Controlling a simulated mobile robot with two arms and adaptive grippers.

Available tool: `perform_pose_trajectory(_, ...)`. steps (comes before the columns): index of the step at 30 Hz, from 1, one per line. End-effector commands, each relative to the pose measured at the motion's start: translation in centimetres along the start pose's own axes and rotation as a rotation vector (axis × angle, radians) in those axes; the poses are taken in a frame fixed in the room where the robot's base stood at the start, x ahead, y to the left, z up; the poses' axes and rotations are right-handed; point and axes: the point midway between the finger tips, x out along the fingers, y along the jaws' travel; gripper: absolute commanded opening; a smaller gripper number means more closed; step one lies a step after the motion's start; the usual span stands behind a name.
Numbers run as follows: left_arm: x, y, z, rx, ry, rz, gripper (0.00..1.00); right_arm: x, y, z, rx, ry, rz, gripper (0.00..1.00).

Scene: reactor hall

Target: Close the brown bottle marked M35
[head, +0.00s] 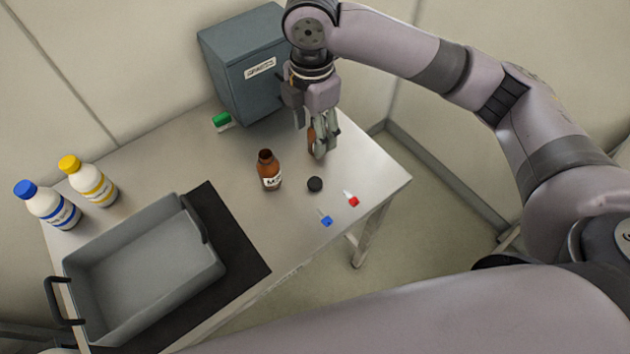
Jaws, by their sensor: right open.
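The brown bottle (268,172) stands upright on the table with its mouth uncovered. Its white label is only partly readable. A round black cap (314,184) lies on the table to the right of the bottle. My right gripper (318,146) is open, pointing down behind the cap and to the right of the bottle, apart from both. A brown object (311,138) shows partly behind its fingers; I cannot tell what it is. My left gripper is not in view.
A grey box (243,75) with a label stands at the back, with a green item (221,121) beside it. Red (352,199) and blue (326,219) small items lie near the front edge. White bottles with blue (50,204) and yellow (90,182) caps and a grey tray (203,278) are left.

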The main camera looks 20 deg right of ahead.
Motion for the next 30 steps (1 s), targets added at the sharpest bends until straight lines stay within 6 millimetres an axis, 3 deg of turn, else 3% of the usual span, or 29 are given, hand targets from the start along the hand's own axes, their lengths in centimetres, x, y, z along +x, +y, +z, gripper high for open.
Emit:
perform_pose_trajectory(11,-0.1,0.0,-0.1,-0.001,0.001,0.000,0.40,0.5,0.0,0.0,0.000,0.000,-0.002,0.53)
perform_pose_trajectory(24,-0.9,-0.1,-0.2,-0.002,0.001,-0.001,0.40,9.2,-0.1,0.0,0.002,0.000,-0.004,0.53)
perform_pose_trajectory(30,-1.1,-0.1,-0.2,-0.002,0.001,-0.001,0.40,11.8,0.0,0.1,0.001,-0.001,0.000,0.53)
